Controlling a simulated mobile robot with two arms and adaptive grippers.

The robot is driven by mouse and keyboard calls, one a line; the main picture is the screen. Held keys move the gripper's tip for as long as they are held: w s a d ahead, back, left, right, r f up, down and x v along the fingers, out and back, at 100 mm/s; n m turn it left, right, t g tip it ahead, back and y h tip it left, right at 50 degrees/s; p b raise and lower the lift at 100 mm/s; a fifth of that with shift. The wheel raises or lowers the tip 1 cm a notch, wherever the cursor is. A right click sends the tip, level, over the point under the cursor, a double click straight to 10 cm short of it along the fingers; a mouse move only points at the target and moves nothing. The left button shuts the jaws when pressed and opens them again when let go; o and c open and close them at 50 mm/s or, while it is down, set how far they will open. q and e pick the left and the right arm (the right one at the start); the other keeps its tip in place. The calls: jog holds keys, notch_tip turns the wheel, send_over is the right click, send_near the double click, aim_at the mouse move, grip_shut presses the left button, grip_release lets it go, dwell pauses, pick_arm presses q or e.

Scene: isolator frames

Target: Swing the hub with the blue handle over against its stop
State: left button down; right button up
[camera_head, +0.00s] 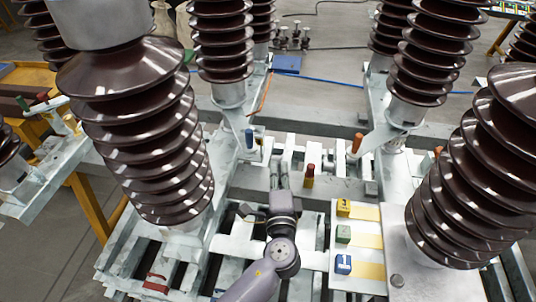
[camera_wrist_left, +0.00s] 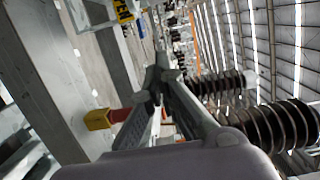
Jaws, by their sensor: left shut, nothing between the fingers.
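The blue handle (camera_head: 249,139) stands upright on a grey metal hub arm at the foot of the back left-centre brown insulator (camera_head: 222,45). My left gripper (camera_head: 278,178) is in front of it and a little to its right, over the frame, apart from the handle. In the left wrist view its fingers (camera_wrist_left: 160,78) are closed together with nothing between them. My right gripper is not in view.
A red handle with a yellow base (camera_head: 309,175) stands just right of my gripper; it also shows in the left wrist view (camera_wrist_left: 105,118). An orange handle (camera_head: 357,142) is farther right. Large insulators flank both sides.

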aim_at(253, 144)
pick_arm(q)
jog(key=w+p, duration=0.1)
jog(key=w, duration=0.9)
jog(key=a, duration=0.1)
jog(key=s+a+p, duration=0.1)
jog(key=a+p, duration=0.1)
jog(key=shift+s+a, duration=0.35)
jog(key=shift+s, duration=0.05)
jog(key=shift+s+a+m+h+p, duration=0.1)
jog(key=shift+s+a+m+h, duration=0.15)
jog(key=shift+a+h, duration=0.25)
jog(key=shift+s+a+m+h+p, duration=0.2)
jog(key=shift+a+h, duration=0.15)
jog(key=shift+a, duration=0.3)
jog(key=shift+s+a+m+h+p, duration=0.1)
jog(key=shift+s+a+m+h, duration=0.15)
jog(key=shift+a+h, duration=0.25)
jog(key=shift+w, duration=0.15)
